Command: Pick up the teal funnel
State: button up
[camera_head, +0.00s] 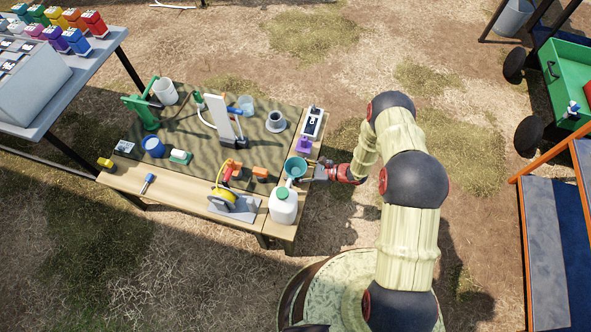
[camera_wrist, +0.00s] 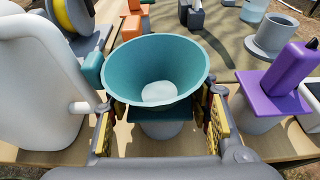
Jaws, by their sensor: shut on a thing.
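The teal funnel (camera_wrist: 157,72) is upright between the two fingers of my gripper (camera_wrist: 160,118) in the wrist view, its wide mouth facing up. The fingers are shut on it from both sides, below the rim. In the head view the teal funnel (camera_head: 296,167) is at the table's right edge, with my gripper (camera_head: 312,172) reaching it from the right. A pale cup-like shape shows under the funnel in the wrist view; I cannot tell whether the funnel touches it.
A white jug (camera_head: 283,206) with a green cap stands close in front of the funnel. A purple-topped item (camera_head: 303,145) stands just behind it. A yellow reel (camera_head: 226,186), a white upright panel (camera_head: 224,118) and a grey cup (camera_head: 276,121) are also on the table (camera_head: 180,196).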

jog(key=shift+c, duration=1.3)
jog(key=shift+r, duration=0.4)
notch_tip(320, 180, up, 2)
jog(key=shift+r+p, duration=0.1)
jog(key=shift+p, duration=0.6)
jog(key=d+r+p, duration=0.1)
jog(key=r, duration=0.1)
jog(key=w+d+r+p, duration=0.1)
jog(key=d+r, duration=0.1)
jog(key=d+r+p, duration=0.1)
jog(key=r, duration=0.1)
jog(key=shift+w+d+r, duration=0.1)
jog(key=shift+w+d, duration=0.15)
jog(key=shift+d, duration=0.05)
jog(key=w+d+r+p, duration=0.2)
jog(key=d+r, duration=0.1)
jog(key=d, duration=0.6)
jog(key=shift+w+r+p, duration=0.25)
jog(key=shift+r+p, duration=0.05)
jog(key=shift+r, duration=0.1)
jog(key=shift+a+r, duration=0.1)
